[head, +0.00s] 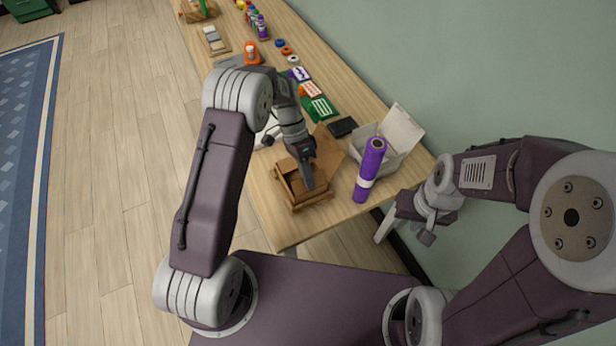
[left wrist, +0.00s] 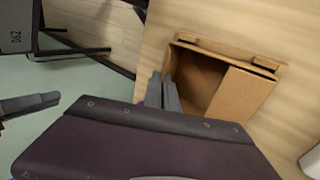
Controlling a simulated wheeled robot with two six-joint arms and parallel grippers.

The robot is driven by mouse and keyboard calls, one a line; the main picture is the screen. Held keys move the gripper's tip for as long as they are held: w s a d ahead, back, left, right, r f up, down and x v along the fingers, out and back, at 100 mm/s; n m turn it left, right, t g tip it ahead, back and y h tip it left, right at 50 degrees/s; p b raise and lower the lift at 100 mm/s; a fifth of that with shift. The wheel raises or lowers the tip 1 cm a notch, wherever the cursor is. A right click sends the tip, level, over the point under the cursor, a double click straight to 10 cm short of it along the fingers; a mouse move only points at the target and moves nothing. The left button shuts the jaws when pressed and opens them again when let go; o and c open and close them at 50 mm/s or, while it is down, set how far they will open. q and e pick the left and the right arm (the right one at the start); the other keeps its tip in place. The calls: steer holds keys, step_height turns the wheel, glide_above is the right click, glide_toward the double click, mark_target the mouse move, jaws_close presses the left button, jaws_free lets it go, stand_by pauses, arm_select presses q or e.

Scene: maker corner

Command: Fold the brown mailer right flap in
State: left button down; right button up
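The brown mailer (head: 291,199) is an open cardboard box near the table's front end. A large brown panel (head: 328,146) rises at its far side, and my left gripper hides part of the opening. In the left wrist view, the mailer (left wrist: 221,50) shows a dark interior beside a flat brown panel (left wrist: 243,103); I cannot tell which flap this is. My left gripper (head: 308,184) points down at the mailer, its fingers (left wrist: 168,92) close together with nothing visible between them. My right gripper (head: 427,238) hangs beyond the table's right edge, its fingers unclear.
A black flat item (head: 341,127) and green and white packets (head: 319,108) lie behind. The table's front left corner (head: 285,229) is bare.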

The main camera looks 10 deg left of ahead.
arm_select(q)
steer(key=c, duration=1.7)
jaws_free()
steer(key=v, duration=0.9)
